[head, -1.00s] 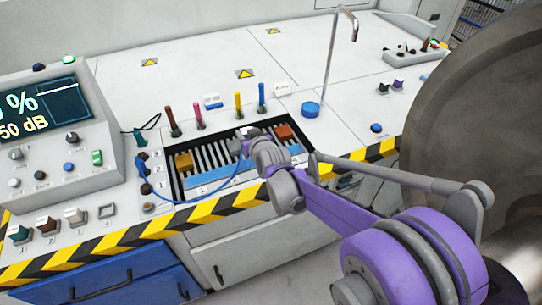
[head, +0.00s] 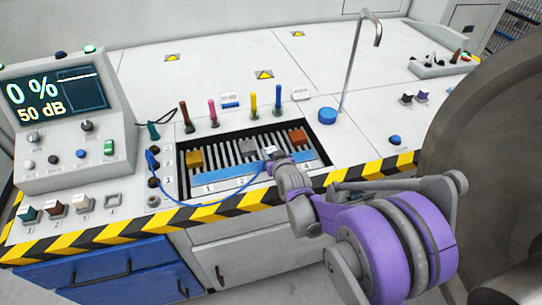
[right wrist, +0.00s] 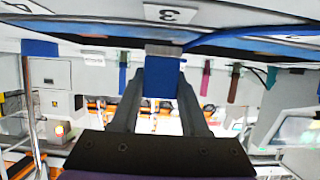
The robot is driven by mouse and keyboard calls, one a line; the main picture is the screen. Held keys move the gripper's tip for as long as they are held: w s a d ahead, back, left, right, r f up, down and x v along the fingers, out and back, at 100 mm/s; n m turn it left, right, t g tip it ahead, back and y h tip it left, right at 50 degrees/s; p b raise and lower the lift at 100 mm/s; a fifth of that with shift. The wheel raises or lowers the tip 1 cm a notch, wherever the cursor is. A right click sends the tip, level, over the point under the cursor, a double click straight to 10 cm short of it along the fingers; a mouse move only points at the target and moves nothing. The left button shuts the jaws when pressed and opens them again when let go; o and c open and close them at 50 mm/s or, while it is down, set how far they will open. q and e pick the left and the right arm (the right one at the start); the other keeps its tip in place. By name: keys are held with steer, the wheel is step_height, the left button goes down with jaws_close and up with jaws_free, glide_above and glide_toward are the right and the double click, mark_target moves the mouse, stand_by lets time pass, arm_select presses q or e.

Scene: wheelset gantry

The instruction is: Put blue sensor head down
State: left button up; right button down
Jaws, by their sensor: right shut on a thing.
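My right gripper (head: 272,154) is at the slotted tray (head: 222,174), by the place between labels 2 and 4. It is shut on the blue sensor head (right wrist: 161,77), which shows between its two fingers in the right wrist view. The head itself is mostly hidden by the gripper in the head view. A blue cable (head: 196,203) loops from the sockets left of the tray toward the gripper. In the right wrist view the label 3 (right wrist: 171,14) lies close beyond the sensor head. I cannot tell whether the head touches the tray. My left gripper is not in view.
In the tray stand a yellow block (head: 193,158), a grey block (head: 248,147) and an orange-brown block (head: 298,137). Several coloured upright probes stand behind it. A display console (head: 65,120) is at left. A bent metal pipe (head: 355,60) rises at right, near a large dark wheel (head: 485,150).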

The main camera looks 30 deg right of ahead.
steer(key=shift+f, duration=0.55)
steer(key=shift+f, duration=0.15)
steer(key=shift+c, duration=2.1)
jaws_free()
